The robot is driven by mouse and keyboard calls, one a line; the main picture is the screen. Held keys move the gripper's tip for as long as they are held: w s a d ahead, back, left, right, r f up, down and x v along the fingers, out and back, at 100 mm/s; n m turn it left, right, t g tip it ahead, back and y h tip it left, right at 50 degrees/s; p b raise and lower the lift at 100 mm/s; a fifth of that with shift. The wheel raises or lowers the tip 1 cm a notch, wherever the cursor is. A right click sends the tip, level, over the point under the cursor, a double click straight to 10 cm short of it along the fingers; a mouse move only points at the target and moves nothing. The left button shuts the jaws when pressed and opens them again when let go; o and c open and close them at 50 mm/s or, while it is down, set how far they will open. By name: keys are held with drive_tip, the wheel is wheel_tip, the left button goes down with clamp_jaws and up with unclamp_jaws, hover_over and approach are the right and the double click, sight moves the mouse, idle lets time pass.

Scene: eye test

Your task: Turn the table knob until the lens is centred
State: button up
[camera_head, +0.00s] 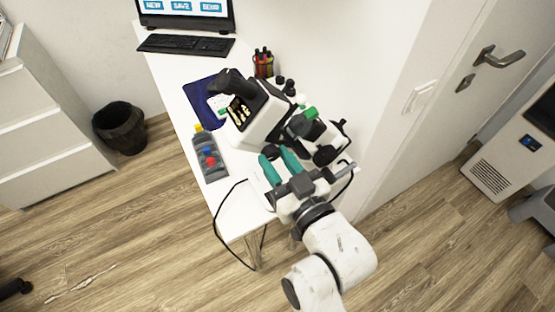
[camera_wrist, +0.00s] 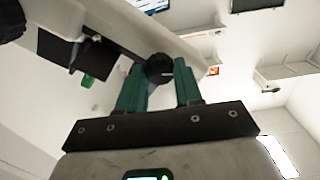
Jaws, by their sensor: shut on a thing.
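A white and black eye-test device (camera_head: 262,118) stands on the white table (camera_head: 168,72). A round black knob (camera_wrist: 159,68) sticks out from its pale body in the wrist view. In the head view the knob (camera_head: 271,152) shows small at the device's near side. My gripper (camera_head: 275,154) has teal fingers and reaches it from the front. In the wrist view my gripper (camera_wrist: 160,66) is shut on the knob, one finger on each side. I cannot make out the lens or whether it is centred.
A pen holder (camera_head: 263,63), a keyboard (camera_head: 186,45) and a laptop screen (camera_head: 187,8) stand farther back. A black cable (camera_head: 218,215) hangs off the front. A wall closes the right side.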

drive_tip(key=shift+c, duration=0.5)
drive_tip(key=shift+r+m+p, duration=0.15)
drive_tip(key=shift+m+p, duration=0.2)
drive_tip(key=shift+m, duration=0.65)
drive_tip(key=o, duration=1)
drive_tip(key=shift+o, duration=0.2)
drive_tip(key=shift+s, duration=0.1)
